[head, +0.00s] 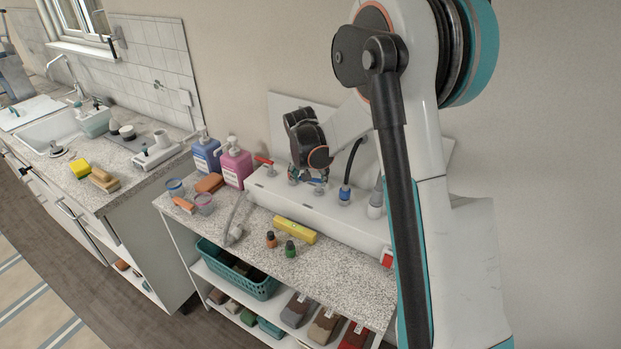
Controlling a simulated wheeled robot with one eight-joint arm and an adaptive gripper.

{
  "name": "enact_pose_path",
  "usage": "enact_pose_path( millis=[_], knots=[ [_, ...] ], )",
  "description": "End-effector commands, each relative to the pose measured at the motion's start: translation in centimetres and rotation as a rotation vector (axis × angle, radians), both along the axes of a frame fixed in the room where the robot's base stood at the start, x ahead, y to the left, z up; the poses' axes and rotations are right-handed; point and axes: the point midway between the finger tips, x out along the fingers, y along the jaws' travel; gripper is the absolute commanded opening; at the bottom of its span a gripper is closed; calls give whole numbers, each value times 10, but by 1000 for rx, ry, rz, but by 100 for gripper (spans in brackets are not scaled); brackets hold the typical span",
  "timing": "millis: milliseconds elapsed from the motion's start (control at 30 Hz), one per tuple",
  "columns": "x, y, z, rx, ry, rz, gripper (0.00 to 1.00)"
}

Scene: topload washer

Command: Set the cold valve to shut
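A white box (318,212) stands along the back of the speckled counter against the wall. A red lever (264,161) shows at its left end. A small blue part (318,189), which looks like the cold valve's handle, shows just below my gripper (307,180). My gripper points down over the box, with its fingertips at or very near this blue part. Whether they touch it, and whether they are open or shut, I cannot tell. The wrist and fingers hide most of the valve, so its setting is not clear.
A blue collar (344,196) with a black hose is just right of the gripper. Blue (206,155) and pink (235,163) bottles stand to the left. A sink counter is further left.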

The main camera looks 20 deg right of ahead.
Motion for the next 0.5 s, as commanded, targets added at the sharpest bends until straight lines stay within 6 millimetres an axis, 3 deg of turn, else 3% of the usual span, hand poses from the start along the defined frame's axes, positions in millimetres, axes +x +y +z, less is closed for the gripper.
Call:
enact_pose_path(
  millis=[500],
  knots=[
    [7, -2, 0, 2, 1, -248, 41]
  ],
)
